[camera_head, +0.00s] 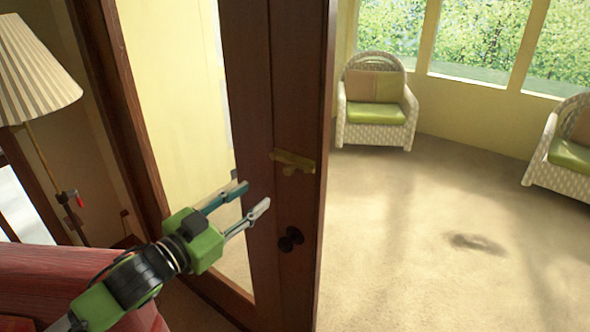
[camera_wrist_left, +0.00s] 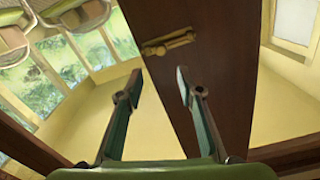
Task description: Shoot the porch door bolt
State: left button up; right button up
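The porch door (camera_head: 290,90) is dark brown wood with glass, and its edge stands in the middle of the head view. A brass bolt (camera_head: 292,161) is mounted on it above a dark round knob (camera_head: 290,239). In the left wrist view the bolt (camera_wrist_left: 168,42) lies beyond the fingertips, on the brown door stile (camera_wrist_left: 215,60). My left gripper (camera_head: 252,198) is open and empty, left of the bolt and slightly lower, apart from it. Its two fingers (camera_wrist_left: 158,82) show spread in the wrist view. My right gripper is not in view.
A red piece of furniture (camera_head: 60,275) and a floor lamp (camera_head: 35,75) stand at the left. Wicker chairs with green cushions (camera_head: 376,112) stand by the windows. The carpet (camera_head: 430,240) right of the door is clear apart from a dark patch.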

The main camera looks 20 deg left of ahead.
aim_at(286, 171)
pick_arm(q)
jog(key=p+x, duration=0.4)
jog(key=x, duration=0.8)
jog(key=shift+w+r, duration=0.1)
jog(key=shift+w, duration=0.25)
jog(key=shift+w+d, duration=0.2)
jog(key=shift+w, duration=0.25)
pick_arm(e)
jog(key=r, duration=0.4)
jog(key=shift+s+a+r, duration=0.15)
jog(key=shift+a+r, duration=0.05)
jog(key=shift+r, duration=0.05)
pick_arm(q)
grip_shut()
